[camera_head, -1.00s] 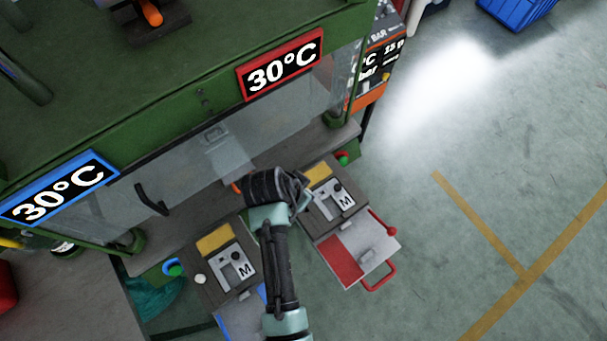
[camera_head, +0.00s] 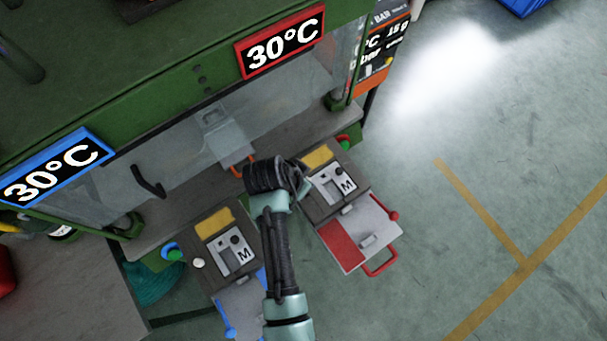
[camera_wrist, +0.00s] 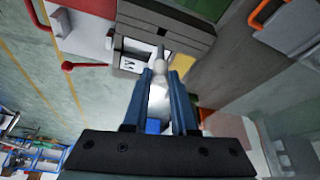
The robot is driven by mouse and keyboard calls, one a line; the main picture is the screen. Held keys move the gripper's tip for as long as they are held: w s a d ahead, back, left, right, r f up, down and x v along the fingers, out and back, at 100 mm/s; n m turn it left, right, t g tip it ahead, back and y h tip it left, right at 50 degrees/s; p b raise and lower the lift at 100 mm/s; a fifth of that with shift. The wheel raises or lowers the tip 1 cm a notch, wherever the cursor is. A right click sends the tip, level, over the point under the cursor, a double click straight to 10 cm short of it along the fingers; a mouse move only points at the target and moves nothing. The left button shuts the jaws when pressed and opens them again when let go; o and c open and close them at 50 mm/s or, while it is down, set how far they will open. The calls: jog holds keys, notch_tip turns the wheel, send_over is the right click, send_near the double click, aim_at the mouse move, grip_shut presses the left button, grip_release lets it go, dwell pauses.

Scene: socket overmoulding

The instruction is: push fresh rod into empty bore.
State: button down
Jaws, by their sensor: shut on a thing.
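My gripper (camera_wrist: 160,80) has two blue fingers, shut on a pale whitish rod (camera_wrist: 159,98) between them. In the head view that unit (camera_head: 333,187) has a yellow patch, a dark round spot and a red drawer. In the wrist view the M plate (camera_wrist: 128,62) lies close beyond the fingers. My wrist hides the gripper and rod in the head view. I cannot tell which spot is the empty bore, or whether the rod touches it.
A similar unit with a blue drawer (camera_head: 233,256) stands to the left. The green press (camera_head: 200,60) with a clear guard and two 30°C signs stands behind. A red-knobbed lever (camera_head: 393,215) sticks out at the right. Open floor (camera_head: 480,130) lies to the right.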

jog(key=shift+f+b, duration=2.65)
jog(key=shift+f, duration=1.1)
jog(key=c, duration=0.6)
grip_release()
jog(key=shift+c, duration=0.2)
jog(key=shift+r, duration=0.1)
jog(key=b+v, duration=0.1)
jog(key=v, duration=1.1)
jog(key=shift+r, duration=0.35)
jog(key=shift+s+a, duration=0.1)
